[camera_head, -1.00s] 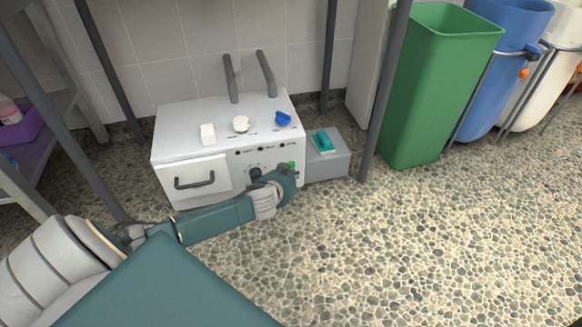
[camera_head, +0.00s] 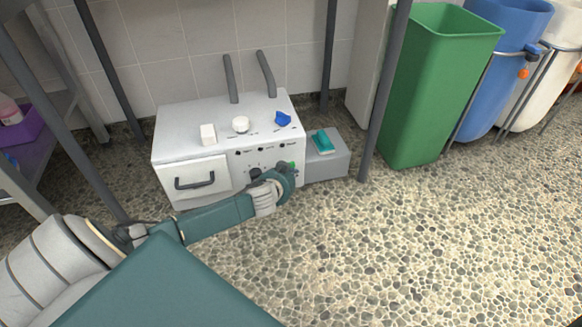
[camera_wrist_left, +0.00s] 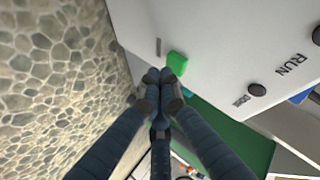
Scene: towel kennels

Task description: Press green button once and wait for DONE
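The green button (camera_wrist_left: 177,63) sits on the front panel of the white machine (camera_head: 225,112). In the head view a bit of the green button (camera_head: 292,166) shows just above my left gripper (camera_head: 286,180). In the left wrist view my left gripper (camera_wrist_left: 165,76) is shut and empty, its fingertips together right beside the button; I cannot tell whether they touch it. A dark round lamp (camera_wrist_left: 257,89) has a small label that is hard to read. Another dark lamp (camera_wrist_left: 318,35) is near the word RUN. My right gripper is not in view.
A grey box (camera_head: 328,166) with a teal item (camera_head: 322,141) on top stands right of the machine. A white block (camera_head: 208,133), a white knob (camera_head: 241,124) and a blue item (camera_head: 283,118) are on the machine's top. A green bin (camera_head: 432,90) stands farther right. Open floor lies in front.

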